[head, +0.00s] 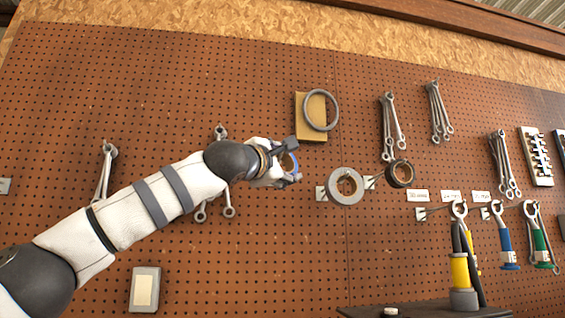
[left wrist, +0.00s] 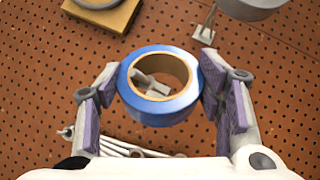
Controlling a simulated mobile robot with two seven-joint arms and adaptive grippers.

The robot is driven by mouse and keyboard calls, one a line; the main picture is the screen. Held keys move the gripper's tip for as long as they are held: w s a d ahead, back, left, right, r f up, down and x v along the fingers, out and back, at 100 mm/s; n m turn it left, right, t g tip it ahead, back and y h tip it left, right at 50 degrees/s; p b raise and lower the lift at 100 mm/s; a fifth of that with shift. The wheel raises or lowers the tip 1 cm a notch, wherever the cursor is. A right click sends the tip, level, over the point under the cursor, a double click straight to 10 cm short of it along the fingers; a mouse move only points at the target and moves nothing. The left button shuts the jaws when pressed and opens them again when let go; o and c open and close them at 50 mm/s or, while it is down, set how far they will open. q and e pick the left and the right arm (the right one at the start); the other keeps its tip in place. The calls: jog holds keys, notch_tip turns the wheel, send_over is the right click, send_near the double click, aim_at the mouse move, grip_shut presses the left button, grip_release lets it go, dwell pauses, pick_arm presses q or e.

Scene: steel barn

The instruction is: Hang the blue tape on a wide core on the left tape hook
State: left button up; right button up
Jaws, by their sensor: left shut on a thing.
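The blue tape (head: 289,163) has a wide tan core and shows whole in the left wrist view (left wrist: 160,112). My left gripper (head: 285,160) is shut on its outer sides, one purple-padded finger on each side, and holds it in front of the pegboard. Through the core, the left wrist view shows a grey hook (left wrist: 156,89) with its plate on the board. I cannot tell whether the hook's tip is inside the core or behind it. In the head view this hook is hidden by my gripper and the tape. My right gripper is not in view.
A grey roll (head: 346,198) and a dark roll (head: 400,183) hang on hooks to the right. A ring (head: 335,110) on a tan block (head: 304,132) is above. Wrenches (head: 104,178) hang left, and others hang behind my arm.

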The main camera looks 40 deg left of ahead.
pick_arm(q)
jog(key=o, duration=1.2)
jog(key=shift+w+a+f, duration=0.1)
jog(key=shift+a+f, duration=0.15)
jog(key=shift+r, duration=0.1)
jog(key=shift+d, duration=0.1)
jog(key=shift+s, duration=0.3)
jog(key=v, duration=1.1)
jog(key=shift+s+d, duration=0.15)
jog(key=shift+s, duration=0.1)
